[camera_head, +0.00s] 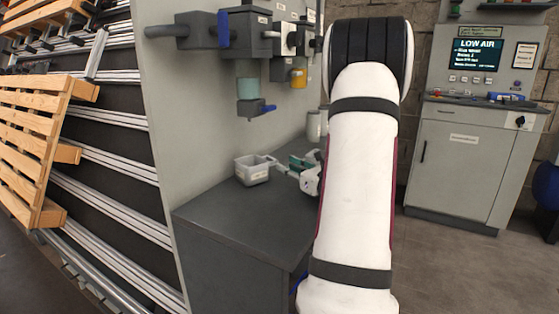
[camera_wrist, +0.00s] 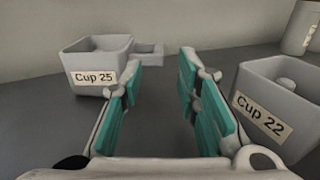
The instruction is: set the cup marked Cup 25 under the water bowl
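The grey square cup labelled Cup 25 (camera_wrist: 97,62) stands upright on the bench, left and ahead of my gripper in the wrist view. Its loop handle (camera_wrist: 149,53) points towards the gap between my fingers. It also shows in the head view (camera_head: 252,170). My gripper (camera_wrist: 160,78) is open, with teal pads apart and nothing between them; in the head view it is low beside the cup handle (camera_head: 287,168). Whether it touches the handle is unclear. A greenish bowl (camera_head: 248,88) with a blue drain lever, apparently the water bowl, hangs above the bench.
A similar cup labelled Cup 22 (camera_wrist: 270,108) stands close to my right finger. An amber bowl (camera_head: 299,77) hangs right of the greenish one. A grey cylinder (camera_head: 314,125) stands farther back. The bench top (camera_head: 222,208) is clear in front of Cup 25.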

